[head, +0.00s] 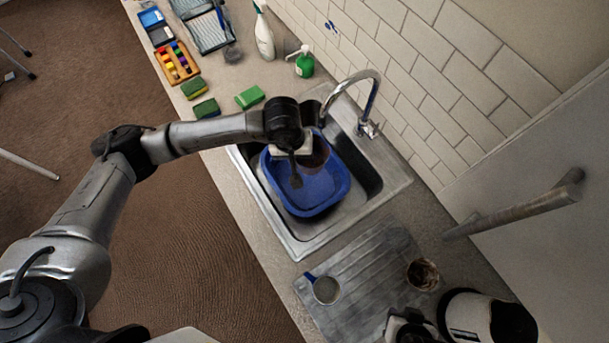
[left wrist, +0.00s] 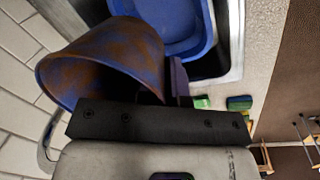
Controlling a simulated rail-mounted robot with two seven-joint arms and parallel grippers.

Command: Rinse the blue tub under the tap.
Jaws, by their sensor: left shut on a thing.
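My left gripper (head: 300,165) is shut on a small round tub (left wrist: 105,60), blue with brown smears over its side. The tub also shows in the head view (head: 318,152), where it looks mostly brown. It is held tilted above a larger blue basin (head: 322,203) in the steel sink (head: 290,238). In the left wrist view the tub's open end points to the left. The chrome tap (head: 372,88) arches over the back of the sink, close to the tub; no water is visible. My right gripper (head: 405,326) is partly cut off at the bottom edge; its jaws are unclear.
A cup with a blue handle (head: 326,290) and a brown-stained vessel (head: 423,275) stand on the drainer (head: 365,265). Sponges (head: 250,97), a green pump bottle (head: 305,63) and a white bottle (head: 264,38) are beyond the sink. A tiled wall (head: 420,85) borders the counter.

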